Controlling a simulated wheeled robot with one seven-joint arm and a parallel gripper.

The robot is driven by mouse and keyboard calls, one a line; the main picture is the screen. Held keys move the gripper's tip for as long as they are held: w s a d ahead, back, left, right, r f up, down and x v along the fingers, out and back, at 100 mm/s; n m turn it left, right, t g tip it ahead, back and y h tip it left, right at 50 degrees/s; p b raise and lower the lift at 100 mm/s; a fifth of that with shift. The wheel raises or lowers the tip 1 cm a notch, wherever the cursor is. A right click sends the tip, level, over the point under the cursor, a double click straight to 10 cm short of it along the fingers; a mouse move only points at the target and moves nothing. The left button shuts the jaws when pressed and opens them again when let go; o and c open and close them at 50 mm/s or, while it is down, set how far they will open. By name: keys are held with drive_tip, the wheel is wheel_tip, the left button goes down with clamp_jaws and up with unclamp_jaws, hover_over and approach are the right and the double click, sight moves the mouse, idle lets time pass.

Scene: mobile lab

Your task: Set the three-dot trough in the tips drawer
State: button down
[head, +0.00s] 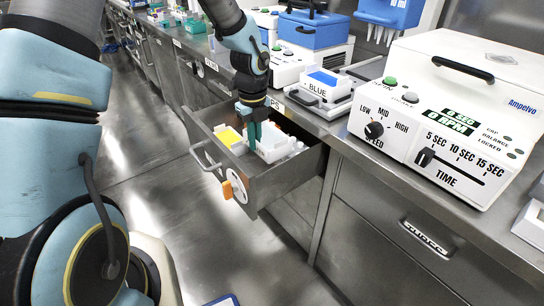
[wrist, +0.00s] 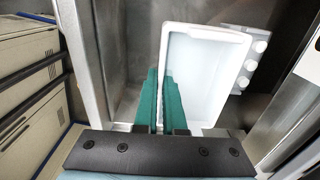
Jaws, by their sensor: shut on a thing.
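The tips drawer (head: 285,180) is pulled open under the bench. A white trough (head: 277,147) is inside the drawer's outline, right of my gripper (head: 254,135). In the wrist view the trough (wrist: 207,75) is open at the top and looks empty. The green fingers of my gripper (wrist: 161,82) are shut on its left wall.
A yellow-topped box (head: 228,137) sits in the drawer left of my gripper. The bench above holds a blue-topped BLUE box (head: 322,84) and a white centrifuge-like machine (head: 450,110).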

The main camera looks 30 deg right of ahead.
wheel_tip(320, 180, down, 11)
drive_tip(key=shift+w, duration=0.15)
idle(0.4)
drive_tip(key=c, duration=1.5)
unclamp_jaws()
drive_tip(key=shift+f, duration=0.2)
drive_tip(key=o, duration=0.5)
drive_tip(key=shift+r, duration=0.1)
wheel_tip(320, 180, up, 12)
drive_tip(key=shift+r, duration=0.1)
